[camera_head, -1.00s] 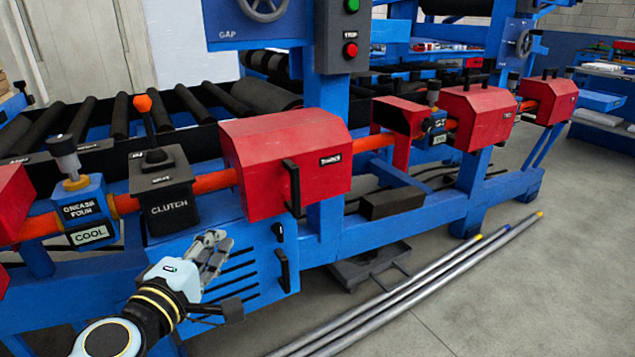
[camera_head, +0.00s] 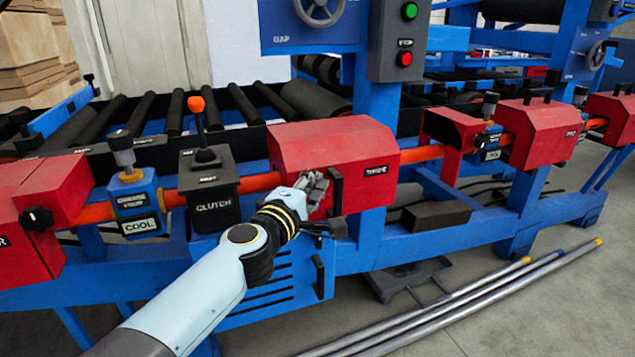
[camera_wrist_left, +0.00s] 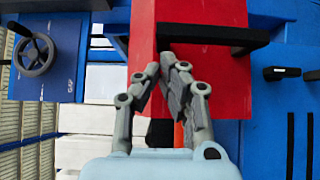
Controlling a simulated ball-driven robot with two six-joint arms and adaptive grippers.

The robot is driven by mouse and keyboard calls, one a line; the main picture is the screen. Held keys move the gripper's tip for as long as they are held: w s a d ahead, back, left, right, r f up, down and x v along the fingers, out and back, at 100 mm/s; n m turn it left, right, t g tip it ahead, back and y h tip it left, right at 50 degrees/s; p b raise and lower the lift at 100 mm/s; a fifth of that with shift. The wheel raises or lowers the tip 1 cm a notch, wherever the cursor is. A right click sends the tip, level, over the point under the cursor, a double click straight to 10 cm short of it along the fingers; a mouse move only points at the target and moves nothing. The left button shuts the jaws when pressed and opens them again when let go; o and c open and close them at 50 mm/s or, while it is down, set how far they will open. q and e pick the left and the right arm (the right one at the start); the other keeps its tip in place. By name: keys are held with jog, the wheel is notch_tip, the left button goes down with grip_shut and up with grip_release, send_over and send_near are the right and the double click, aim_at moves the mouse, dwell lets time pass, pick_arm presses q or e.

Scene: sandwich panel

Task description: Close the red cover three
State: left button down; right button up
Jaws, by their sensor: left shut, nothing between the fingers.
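The red cover (camera_head: 330,150) with a label that seems to read "THREE" sits over the orange shaft, right of the clutch box. A black handle (camera_head: 337,190) stands on its front side; the handle also shows in the left wrist view (camera_wrist_left: 215,36). My left gripper (camera_head: 316,185) is shut and empty in front of the cover's lower left side, just left of the handle. In the left wrist view its fingertips (camera_wrist_left: 168,72) are over the red face (camera_wrist_left: 215,90), close to one end of the handle. I cannot tell whether they touch. My right gripper is out of view.
The black clutch box (camera_head: 208,195) and the blue pump (camera_head: 135,205) stand left of the cover. Another red cover (camera_head: 45,215) is at the far left, and more stand to the right. Metal tubes (camera_head: 480,295) lie on the floor at the lower right.

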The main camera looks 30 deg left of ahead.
pick_arm(q)
jog(key=shift+w+d, duration=0.25)
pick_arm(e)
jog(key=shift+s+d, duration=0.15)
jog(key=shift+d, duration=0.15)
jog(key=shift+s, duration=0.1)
